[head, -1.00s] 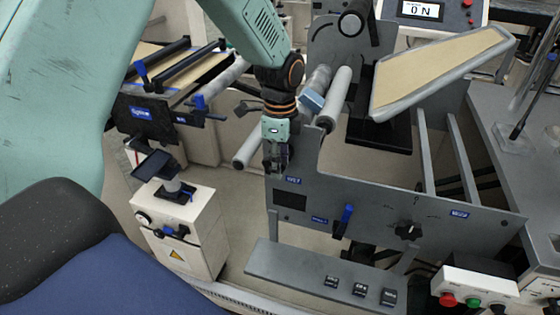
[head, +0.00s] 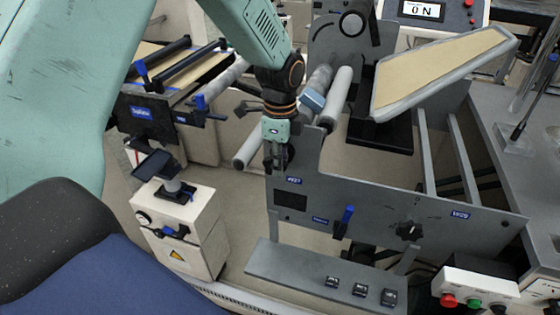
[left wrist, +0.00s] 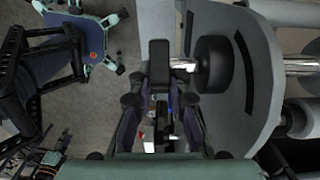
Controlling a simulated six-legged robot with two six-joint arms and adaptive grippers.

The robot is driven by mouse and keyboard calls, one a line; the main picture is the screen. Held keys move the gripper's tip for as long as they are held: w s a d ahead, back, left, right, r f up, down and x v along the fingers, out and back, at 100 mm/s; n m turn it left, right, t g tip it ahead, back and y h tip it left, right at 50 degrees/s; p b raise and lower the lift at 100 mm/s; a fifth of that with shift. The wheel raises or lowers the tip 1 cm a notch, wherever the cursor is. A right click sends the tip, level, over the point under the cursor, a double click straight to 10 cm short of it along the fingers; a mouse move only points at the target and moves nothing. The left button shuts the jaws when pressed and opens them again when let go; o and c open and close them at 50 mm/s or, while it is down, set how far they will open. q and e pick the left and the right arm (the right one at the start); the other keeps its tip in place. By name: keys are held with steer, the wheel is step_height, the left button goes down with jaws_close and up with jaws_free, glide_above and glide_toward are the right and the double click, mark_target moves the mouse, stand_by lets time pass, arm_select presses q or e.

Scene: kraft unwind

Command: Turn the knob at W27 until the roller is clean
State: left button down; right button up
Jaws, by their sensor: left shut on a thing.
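My left gripper (head: 276,160) points down at the left corner of the grey side plate, just above the small blue W27 label (head: 293,181). It is shut on the knob there, which its fingers hide in the head view. In the left wrist view the fingers (left wrist: 162,115) close around a dark part, but its outline is hard to make out. A pale grey roller (head: 337,98) slants up behind the gripper, with a second roller (head: 318,78) beside it. A blue-grey block (head: 311,99) rests against them. I cannot tell how clean the rollers are. My right gripper is not in view.
The grey side plate (head: 350,190) carries a blue lever (head: 345,220) and a black dial (head: 409,231). A tilted framed panel (head: 440,72) stands at the upper right. A white cabinet (head: 180,232) with a small screen stands at the lower left. A button box (head: 475,290) is lower right.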

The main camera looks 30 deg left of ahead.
arm_select(q)
steer(key=shift+d+y+p, duration=0.1)
steer(key=shift+y+p, duration=0.7)
steer(key=shift+p, duration=0.2)
steer(key=shift+d+f+g+y+p, duration=0.15)
steer(key=shift+g+y+p, duration=0.4)
steer(key=shift+y, duration=0.45)
steer(key=shift+f+y, duration=0.15)
steer(key=shift+y, duration=0.45)
steer(key=shift+w+f+y, duration=0.1)
steer(key=shift+y, duration=0.7)
steer(key=shift+g, duration=0.25)
steer(key=c, duration=1.3)
jaws_free()
